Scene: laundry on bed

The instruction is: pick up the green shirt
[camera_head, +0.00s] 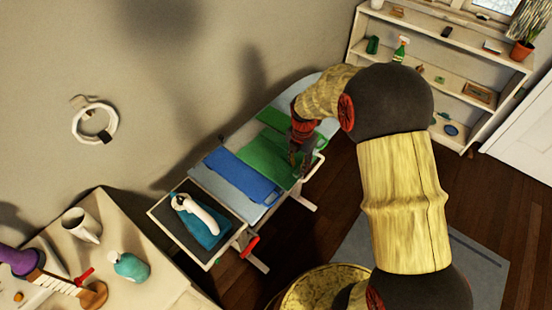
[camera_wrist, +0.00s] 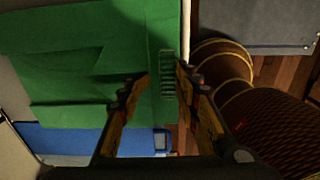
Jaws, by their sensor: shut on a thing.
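The green shirt (camera_head: 262,157) lies flat and folded on the ironing board, beside a blue folded cloth (camera_head: 236,178). My gripper (camera_head: 297,160) is at the shirt's right edge, low over the board. In the wrist view the shirt (camera_wrist: 95,55) fills the upper left, and my gripper (camera_wrist: 165,88) has its fingers at the shirt's edge, shut on it. The exact grip on the fabric is partly hidden by the fingers. The blue cloth shows below the shirt in the wrist view (camera_wrist: 70,140).
The ironing board (camera_head: 318,84) runs along the wall. A white iron (camera_head: 200,213) rests on its near end. A table (camera_head: 150,295) with a mug and bottle stands at lower left. A shelf (camera_head: 470,45) stands at upper right. Wood floor shows right of the board.

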